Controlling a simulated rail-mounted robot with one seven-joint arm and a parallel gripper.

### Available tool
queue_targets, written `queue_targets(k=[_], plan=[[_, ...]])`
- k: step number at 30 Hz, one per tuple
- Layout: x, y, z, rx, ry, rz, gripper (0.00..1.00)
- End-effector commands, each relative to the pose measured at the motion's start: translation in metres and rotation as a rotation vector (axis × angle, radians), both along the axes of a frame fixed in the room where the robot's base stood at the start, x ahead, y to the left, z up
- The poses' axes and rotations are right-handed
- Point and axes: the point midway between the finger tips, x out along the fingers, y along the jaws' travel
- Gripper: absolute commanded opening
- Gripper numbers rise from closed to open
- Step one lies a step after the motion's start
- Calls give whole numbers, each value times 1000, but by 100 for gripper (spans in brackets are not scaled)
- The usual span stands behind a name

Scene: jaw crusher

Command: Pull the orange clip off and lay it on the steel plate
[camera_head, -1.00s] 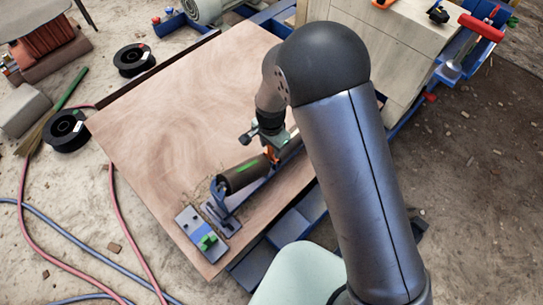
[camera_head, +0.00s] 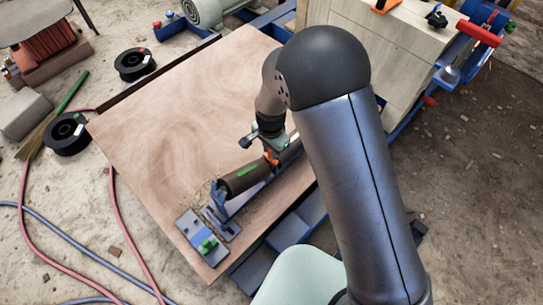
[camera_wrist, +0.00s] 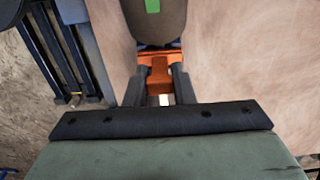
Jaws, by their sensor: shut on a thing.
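The orange clip (camera_wrist: 160,74) is between the two dark fingers of my gripper (camera_wrist: 160,88) in the wrist view. My gripper is shut on it. The clip lies close against the end of a dark roller (camera_wrist: 158,24) with a green stripe; I cannot tell whether it still grips the roller. In the head view the clip (camera_head: 272,158) is a small orange patch under my gripper (camera_head: 270,152), beside the roller (camera_head: 243,179) in its blue bracket. A grey steel plate (camera_head: 190,224) with a blue strip and a green piece lies at the board's near corner.
The wooden board (camera_head: 170,120) is wide and clear to the left of the roller. Straw-like debris lies beside the bracket's near end. Blue framework (camera_head: 290,232) runs along the board's right edge. A pale wooden box (camera_head: 345,45) stands behind. Cable spools (camera_head: 68,133) and hoses lie on the left.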

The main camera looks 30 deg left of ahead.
Motion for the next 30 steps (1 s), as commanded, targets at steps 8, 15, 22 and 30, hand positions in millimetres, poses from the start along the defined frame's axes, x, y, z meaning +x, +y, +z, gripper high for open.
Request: queue_targets(k=[8,15,22,30], plan=[[0,0,13,0,0,0,0],[0,0,23,0,0,0,0],[0,0,32,-1,0,0,0],[0,0,42,-1,0,0,0]])
